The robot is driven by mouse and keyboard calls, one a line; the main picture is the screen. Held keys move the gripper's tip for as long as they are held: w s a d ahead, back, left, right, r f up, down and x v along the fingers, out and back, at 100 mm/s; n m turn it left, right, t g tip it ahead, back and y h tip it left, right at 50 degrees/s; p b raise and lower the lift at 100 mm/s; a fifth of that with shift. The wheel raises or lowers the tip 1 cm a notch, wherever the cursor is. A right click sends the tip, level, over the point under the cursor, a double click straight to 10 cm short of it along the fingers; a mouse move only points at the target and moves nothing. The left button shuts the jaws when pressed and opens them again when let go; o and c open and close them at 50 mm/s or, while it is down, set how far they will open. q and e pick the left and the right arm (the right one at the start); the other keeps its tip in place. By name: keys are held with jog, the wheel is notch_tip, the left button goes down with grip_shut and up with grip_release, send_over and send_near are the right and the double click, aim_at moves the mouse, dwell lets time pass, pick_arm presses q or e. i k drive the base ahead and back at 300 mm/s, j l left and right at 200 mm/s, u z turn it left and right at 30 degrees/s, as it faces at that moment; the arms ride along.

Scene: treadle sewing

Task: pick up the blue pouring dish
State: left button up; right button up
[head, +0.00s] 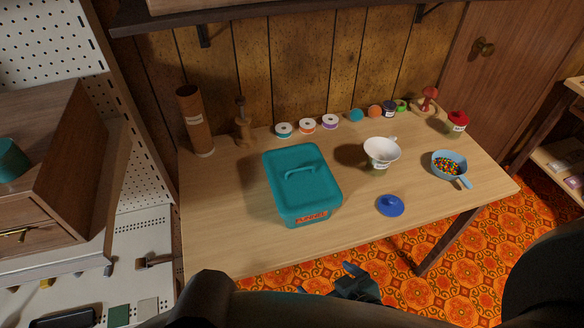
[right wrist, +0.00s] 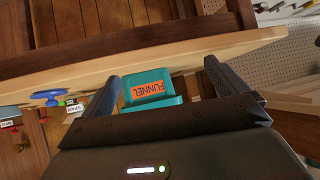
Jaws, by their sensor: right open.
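The blue pouring dish (head: 440,158) is a small light-blue bowl with a handle at its lower right. It sits upright on the right part of the wooden table and holds many small coloured beads. My right gripper (head: 356,280) is below the table's front edge in the head view, to the lower left of the dish and well apart from it. In the right wrist view, the two fingers of that gripper (right wrist: 163,74) are spread with nothing held, and the teal box shows beyond them. My left gripper is not visible.
A teal lidded box (head: 301,178), labelled FUNNEL in the right wrist view (right wrist: 150,80), stands mid-table. Bare table (head: 430,210) lies in front.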

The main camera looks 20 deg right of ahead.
aim_at(458, 159)
jog(key=z, duration=1.65)
